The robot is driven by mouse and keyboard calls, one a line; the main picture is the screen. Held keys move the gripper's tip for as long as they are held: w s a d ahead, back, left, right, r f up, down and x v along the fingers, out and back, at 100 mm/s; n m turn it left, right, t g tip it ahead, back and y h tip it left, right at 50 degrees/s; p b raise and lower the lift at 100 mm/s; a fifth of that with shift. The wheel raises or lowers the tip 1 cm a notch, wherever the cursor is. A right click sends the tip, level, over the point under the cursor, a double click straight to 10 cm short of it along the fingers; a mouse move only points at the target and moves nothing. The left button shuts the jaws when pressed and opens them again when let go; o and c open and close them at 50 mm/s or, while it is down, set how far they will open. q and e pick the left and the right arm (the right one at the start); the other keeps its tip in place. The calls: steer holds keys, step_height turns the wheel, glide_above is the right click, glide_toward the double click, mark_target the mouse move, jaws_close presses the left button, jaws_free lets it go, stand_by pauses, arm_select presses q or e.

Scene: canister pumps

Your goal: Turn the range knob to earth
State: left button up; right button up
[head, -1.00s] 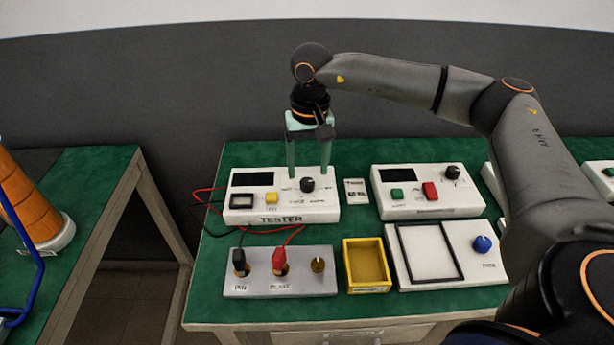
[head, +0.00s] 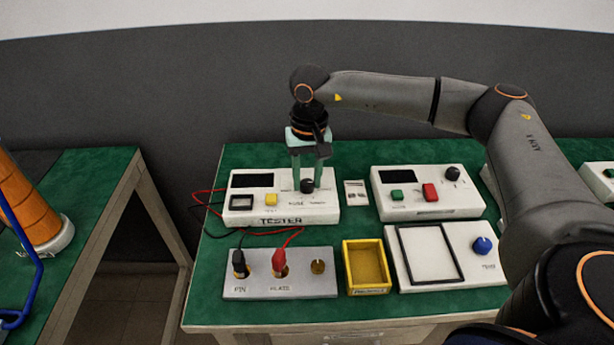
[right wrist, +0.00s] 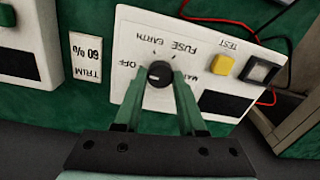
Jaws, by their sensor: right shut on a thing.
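The tester (head: 240,213) is a white box with a dark display, a yellow button and a black range knob (head: 307,186) on its right part. My right gripper (head: 307,178) points down from above, its green fingers on either side of the knob and shut on it. In the right wrist view the knob (right wrist: 159,73) sits between the fingertips, with the labels OFF, EARTH and FUSE around it, upside down. A small light mark shows on the knob, but I cannot tell which label it points at. My left gripper is not in view.
A grey socket block (head: 258,287) with black and red plugs stands in front of the tester. A yellow tray (head: 347,265), a white unit with a blue knob (head: 482,245) and another white unit (head: 445,205) stand to the right. Red and black leads loop at the tester's left.

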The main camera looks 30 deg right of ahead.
jaws_close()
steer(key=m, duration=0.3)
steer(key=shift+m, duration=0.4)
steer(key=m, duration=0.2)
steer(key=shift+m+p, duration=0.3)
steer(key=shift+m, duration=0.1)
steer(key=m, duration=0.3)
steer(key=shift+m, duration=1)
steer(key=shift+d, duration=0.1)
